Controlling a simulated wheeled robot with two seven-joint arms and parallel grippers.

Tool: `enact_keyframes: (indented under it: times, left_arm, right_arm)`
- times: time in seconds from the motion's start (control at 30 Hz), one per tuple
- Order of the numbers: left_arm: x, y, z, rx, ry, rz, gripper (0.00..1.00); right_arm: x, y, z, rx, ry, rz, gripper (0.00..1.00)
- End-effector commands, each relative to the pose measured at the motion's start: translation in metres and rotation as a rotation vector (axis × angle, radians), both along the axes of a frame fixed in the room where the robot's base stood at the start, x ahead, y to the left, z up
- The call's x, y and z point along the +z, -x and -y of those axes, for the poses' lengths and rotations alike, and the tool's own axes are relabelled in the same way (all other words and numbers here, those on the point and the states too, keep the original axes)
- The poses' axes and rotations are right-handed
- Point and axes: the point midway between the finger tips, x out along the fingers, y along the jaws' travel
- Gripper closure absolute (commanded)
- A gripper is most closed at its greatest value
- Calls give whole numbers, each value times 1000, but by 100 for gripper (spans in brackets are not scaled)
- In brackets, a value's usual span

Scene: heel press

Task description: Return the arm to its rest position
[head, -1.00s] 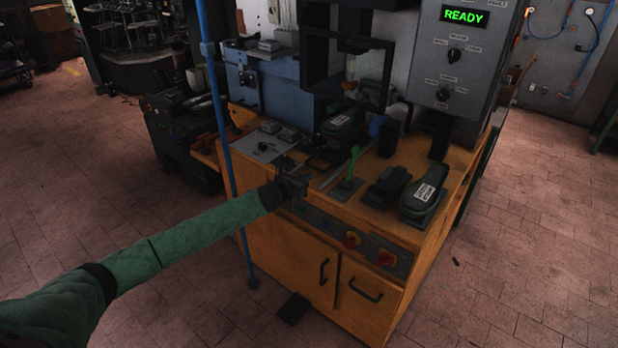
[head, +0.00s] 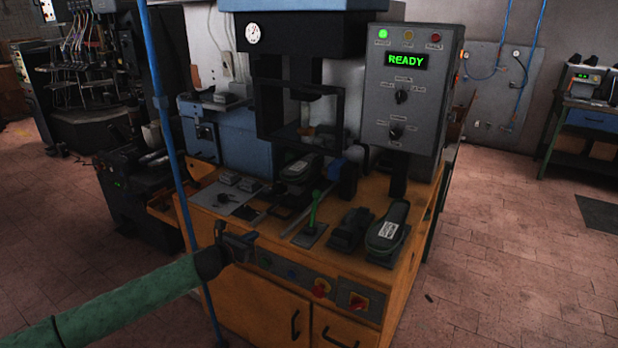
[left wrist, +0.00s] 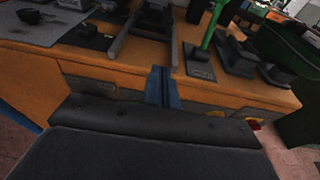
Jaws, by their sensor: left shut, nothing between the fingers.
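My left arm (head: 130,300), in a green sleeve, reaches in from the lower left in the head view. Its gripper (head: 246,238) is shut and empty, just in front of the orange bench's front edge. In the left wrist view the closed fingers (left wrist: 162,85) point at the bench edge, below the dark rails on the bench top. I cannot tell whether they touch the bench. My right gripper is not in view.
The orange bench (head: 262,310) carries a press (head: 300,95), a green-handled lever (head: 314,210), a labelled dark shoe-like piece (head: 388,230) and a control box (head: 408,95) reading READY. A blue post (head: 172,150) stands left of the gripper.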

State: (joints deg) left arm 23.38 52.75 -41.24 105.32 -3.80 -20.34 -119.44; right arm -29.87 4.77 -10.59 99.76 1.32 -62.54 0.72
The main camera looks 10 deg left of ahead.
Motion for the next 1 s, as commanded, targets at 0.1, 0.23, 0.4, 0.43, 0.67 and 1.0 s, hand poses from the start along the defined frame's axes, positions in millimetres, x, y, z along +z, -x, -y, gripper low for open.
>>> enact_keyframes:
  times: [0.1, 0.23, 0.4, 0.43, 0.67, 1.0]
  left_arm:
    - [0, 0, 0, 14, 59, -20, 100]
    - [-2, -1, -4, 77, 216, -85, 100]
    - [-10, -3, -18, 222, 488, -197, 100]
    - [-12, -3, -21, 253, 536, -216, 100]
    - [-20, -8, -54, 503, 920, -311, 100]
    - [-34, -19, -73, 894, 1631, -337, 100]
  right_arm:
    - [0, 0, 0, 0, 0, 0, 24]
    - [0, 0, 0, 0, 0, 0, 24]
    - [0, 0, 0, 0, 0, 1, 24]
    - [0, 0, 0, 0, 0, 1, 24]
    - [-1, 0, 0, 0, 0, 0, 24]
    - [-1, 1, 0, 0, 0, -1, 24]
